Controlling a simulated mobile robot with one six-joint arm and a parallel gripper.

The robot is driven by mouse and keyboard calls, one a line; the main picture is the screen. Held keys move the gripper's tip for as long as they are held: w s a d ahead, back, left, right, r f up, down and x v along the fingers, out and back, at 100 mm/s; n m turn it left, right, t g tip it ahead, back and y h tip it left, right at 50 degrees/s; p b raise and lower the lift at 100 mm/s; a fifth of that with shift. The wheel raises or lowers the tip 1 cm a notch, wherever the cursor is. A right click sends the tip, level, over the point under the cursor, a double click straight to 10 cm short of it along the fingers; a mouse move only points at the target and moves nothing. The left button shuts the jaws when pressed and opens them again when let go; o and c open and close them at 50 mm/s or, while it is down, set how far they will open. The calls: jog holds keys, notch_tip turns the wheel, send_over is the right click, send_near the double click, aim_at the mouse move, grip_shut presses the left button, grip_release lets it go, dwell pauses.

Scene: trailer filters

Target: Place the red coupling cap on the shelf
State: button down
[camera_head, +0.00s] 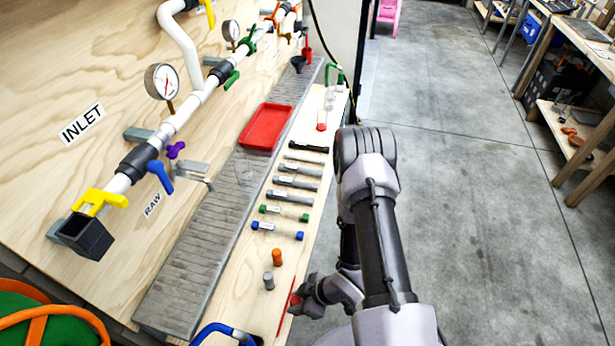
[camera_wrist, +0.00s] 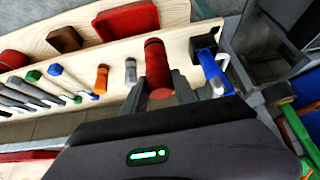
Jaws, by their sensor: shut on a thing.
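The red coupling cap (camera_wrist: 155,62) is a short red cylinder between the two fingers of my gripper (camera_wrist: 162,92) in the wrist view. My gripper is shut on it. In the head view my gripper (camera_head: 305,300) is at the near right edge of the pale wooden shelf (camera_head: 250,300), and the cap is mostly hidden there. In the wrist view the cap overlaps the front part of the shelf (camera_wrist: 185,45). I cannot tell whether it touches the shelf.
A grey cap (camera_head: 268,281) and an orange cap (camera_head: 277,257) stand on the shelf, with several tubes in a row beyond them. A blue-handled tool (camera_head: 225,330) lies at the near end. A red tray (camera_head: 266,127) sits farther back. Floor lies open to the right.

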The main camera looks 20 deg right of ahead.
jog(key=s+a+f+n+g, duration=0.1)
jog(key=s+a+f+n, duration=0.15)
jog(key=s+f, duration=0.35)
jog(key=shift+m+y, duration=0.25)
jog(key=shift+y, duration=0.05)
jog(key=w+a+f+b, duration=0.1)
jog(key=w+a+b, duration=0.1)
jog(key=w, duration=0.2)
jog(key=w+a+f+b, duration=0.2)
jog(key=w+a+b, duration=0.1)
jog(key=w, duration=0.2)
jog(key=w+a+f+b, duration=0.2)
jog(key=w+a+b, duration=0.1)
jog(key=w, duration=0.1)
jog(key=shift+w, duration=0.4)
jog(key=shift+r, duration=0.25)
jog(key=c, duration=1)
grip_release()
jog(key=shift+f, duration=0.15)
